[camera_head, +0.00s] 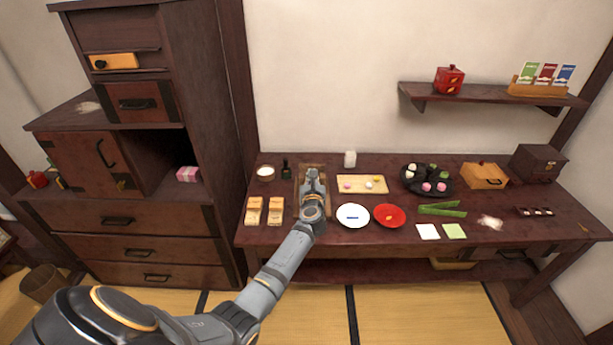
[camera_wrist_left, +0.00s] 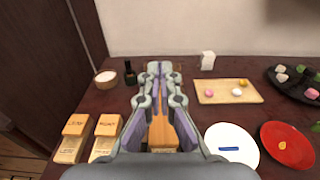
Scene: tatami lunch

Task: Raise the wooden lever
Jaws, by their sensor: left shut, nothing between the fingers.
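My left gripper (camera_head: 313,172) is shut and empty over a wooden fixture (camera_head: 301,183) on the dark red table. In the left wrist view, the shut fingertips (camera_wrist_left: 159,67) point at the far end of the fixture. An orange-brown wooden piece (camera_wrist_left: 162,131) shows between the finger links, below them. The gripper covers most of the fixture, so I cannot tell the lever from its base or see its angle. I cannot tell whether the fingertips touch it. My right gripper is not in view.
Two wooden blocks (camera_head: 253,211) stand left of the gripper. A white plate (camera_head: 352,222) and a red plate (camera_head: 389,222) lie to its right. A small dark bottle (camera_head: 286,172) and a white cup (camera_head: 265,174) stand behind left. A sweets board (camera_head: 347,187) lies close right.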

